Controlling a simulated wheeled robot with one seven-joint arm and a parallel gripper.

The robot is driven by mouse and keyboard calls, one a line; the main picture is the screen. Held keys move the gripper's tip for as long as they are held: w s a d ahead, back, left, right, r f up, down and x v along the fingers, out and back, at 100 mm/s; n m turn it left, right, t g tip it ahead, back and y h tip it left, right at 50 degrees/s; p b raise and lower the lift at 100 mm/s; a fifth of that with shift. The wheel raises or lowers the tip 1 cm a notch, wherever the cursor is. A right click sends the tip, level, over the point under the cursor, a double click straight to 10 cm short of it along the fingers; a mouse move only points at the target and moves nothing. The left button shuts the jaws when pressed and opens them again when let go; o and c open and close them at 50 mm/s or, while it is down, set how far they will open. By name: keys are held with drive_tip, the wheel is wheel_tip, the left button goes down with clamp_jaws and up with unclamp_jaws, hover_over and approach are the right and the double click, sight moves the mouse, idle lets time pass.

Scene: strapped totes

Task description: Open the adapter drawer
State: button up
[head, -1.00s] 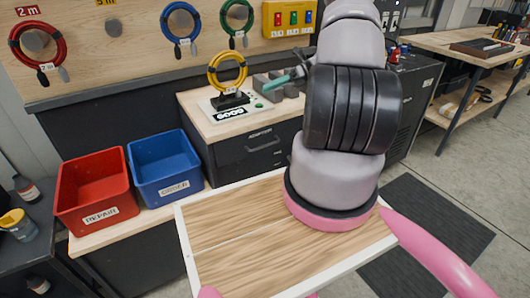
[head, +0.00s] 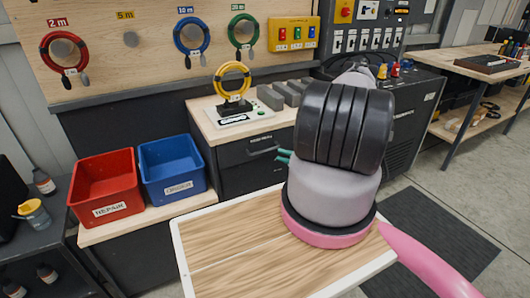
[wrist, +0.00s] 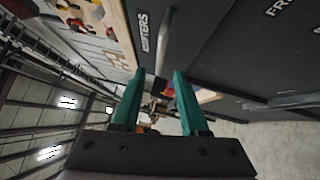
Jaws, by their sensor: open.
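The adapter drawer (head: 240,172) is a dark front under the wooden worktop, left of my arm in the head view, and looks closed. Its bar handle (head: 263,151) is near its top edge. In the wrist view the drawer's ADAPTERS label (wrist: 144,32) and its grey bar handle (wrist: 182,38) show close ahead. My gripper (head: 284,156) has teal fingers, just right of the handle in the head view. In the wrist view my gripper (wrist: 160,72) is open, with the handle's near end appearing between the fingertips. I cannot tell whether they touch.
A yellow cable ring on a stand (head: 232,85) and grey blocks (head: 285,92) stand on the worktop. A red bin (head: 103,187) and a blue bin (head: 171,168) sit to the left. Another drawer handle (wrist: 285,101) is right in the wrist view. Floor is open at right.

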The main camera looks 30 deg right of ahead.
drive_tip(key=x, duration=0.8)
drive_tip(key=shift+w+a, duration=0.1)
drive_tip(key=shift+a, duration=0.05)
clamp_jaws()
idle(1.1)
